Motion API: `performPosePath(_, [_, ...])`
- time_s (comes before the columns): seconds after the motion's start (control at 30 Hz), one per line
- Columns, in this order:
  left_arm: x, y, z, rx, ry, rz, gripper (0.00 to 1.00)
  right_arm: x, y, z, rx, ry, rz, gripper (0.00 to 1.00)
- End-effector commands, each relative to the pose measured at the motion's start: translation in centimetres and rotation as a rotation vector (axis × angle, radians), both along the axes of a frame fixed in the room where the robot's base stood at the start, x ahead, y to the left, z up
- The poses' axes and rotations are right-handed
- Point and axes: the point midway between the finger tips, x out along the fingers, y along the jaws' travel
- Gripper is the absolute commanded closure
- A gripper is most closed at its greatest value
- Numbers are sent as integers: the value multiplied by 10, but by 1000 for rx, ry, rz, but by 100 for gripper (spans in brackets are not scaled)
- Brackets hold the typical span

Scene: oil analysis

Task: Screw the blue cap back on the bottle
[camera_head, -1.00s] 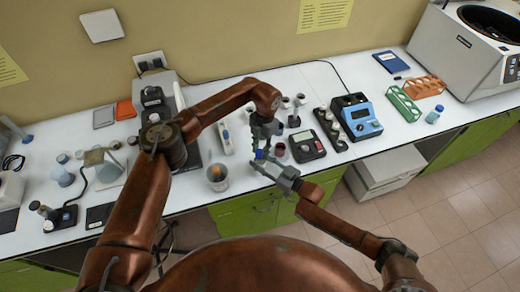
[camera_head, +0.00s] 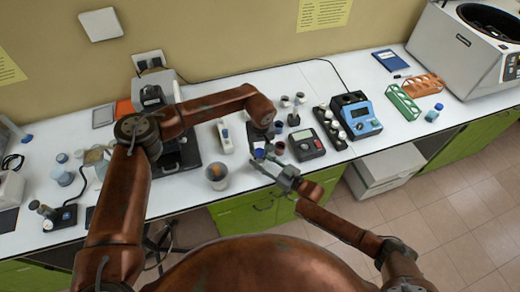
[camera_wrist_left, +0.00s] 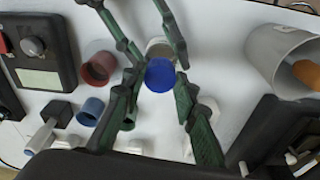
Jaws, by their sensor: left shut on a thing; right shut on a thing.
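The blue cap (camera_wrist_left: 160,75) sits between the fingertips of my left gripper (camera_wrist_left: 158,82) in the left wrist view. It shows as a small blue spot (camera_head: 259,153) under that gripper in the head view. My left gripper is shut on it. My right gripper (camera_head: 282,174) is just below and to the right, with its fingers entering the wrist view from the top. It is shut on the bottle (camera_head: 269,166), which is small and partly covered by the fingers. The cap is right at the bottle's top; whether the threads engage cannot be seen.
A beaker with an orange item (camera_head: 216,178) stands left of the grippers near the bench's front edge. A dark meter (camera_head: 306,144) and a blue instrument (camera_head: 357,116) stand to the right. A red-brown cup (camera_wrist_left: 98,67) is close by.

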Motion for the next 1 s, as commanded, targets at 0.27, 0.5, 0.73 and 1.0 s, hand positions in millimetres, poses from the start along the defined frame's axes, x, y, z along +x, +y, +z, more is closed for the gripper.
performPosePath(0.27, [0,0,0,-1,0,-205,82,-1,0,-3,-3,4,0,100])
performPosePath(0.5, [0,0,0,0,0,-203,58,-1,0,-3,-4,5,0,100])
performPosePath(0.73, [0,0,0,0,1,-202,55,-1,0,-3,-3,5,0,100])
performPosePath(1.0, [1,0,16,-1,-1,-202,55,-1,0,-3,-4,5,0,100])
